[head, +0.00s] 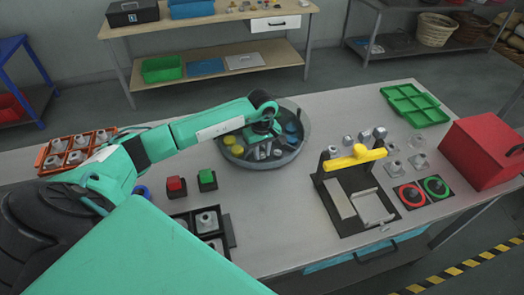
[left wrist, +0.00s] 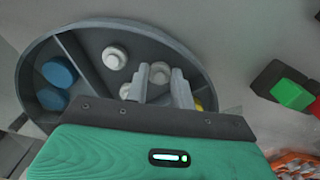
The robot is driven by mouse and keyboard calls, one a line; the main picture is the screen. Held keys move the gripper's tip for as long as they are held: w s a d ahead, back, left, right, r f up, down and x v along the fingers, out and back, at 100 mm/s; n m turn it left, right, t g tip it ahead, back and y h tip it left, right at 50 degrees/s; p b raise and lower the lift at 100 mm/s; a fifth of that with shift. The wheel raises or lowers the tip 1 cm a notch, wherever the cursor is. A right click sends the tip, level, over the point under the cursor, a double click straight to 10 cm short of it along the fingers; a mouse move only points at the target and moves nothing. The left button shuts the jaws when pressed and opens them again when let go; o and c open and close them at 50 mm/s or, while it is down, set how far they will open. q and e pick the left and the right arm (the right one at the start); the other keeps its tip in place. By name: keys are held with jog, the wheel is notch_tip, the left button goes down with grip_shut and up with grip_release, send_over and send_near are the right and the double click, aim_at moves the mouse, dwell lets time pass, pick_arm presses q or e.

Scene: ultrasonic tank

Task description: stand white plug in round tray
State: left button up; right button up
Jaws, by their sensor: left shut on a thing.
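The round tray (head: 229,151) is a grey dish split into compartments by thin walls; its rim also shows in the left wrist view (left wrist: 170,36). My left gripper (left wrist: 161,80) is over the tray, shut on a white plug (left wrist: 160,70) that shows between its fingertips. I cannot tell whether this plug touches the tray floor. Two other white plugs, one farther (left wrist: 114,57) and one partly hidden by the gripper (left wrist: 125,91), sit in the tray beside it. Blue plugs (left wrist: 59,71) sit in another compartment, and a yellow piece is mostly hidden behind a finger.
A red button (head: 175,186) and a green button (head: 207,178) stand left of the tray. A black fixture with a yellow handle (head: 354,157) stands to the right. An orange crate (head: 42,160), green tray (head: 414,104) and red box (head: 487,150) lie farther out.

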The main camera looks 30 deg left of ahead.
jog(key=shift+d+f, duration=0.15)
jog(key=shift+f, duration=0.1)
dwell(0.6)
jog(key=shift+f+b, duration=0.2)
jog(key=shift+b, duration=0.2)
dwell(0.8)
jog(key=shift+f+b, duration=0.35)
dwell(1.0)
jog(key=shift+f+b, duration=1)
dwell(3.6)
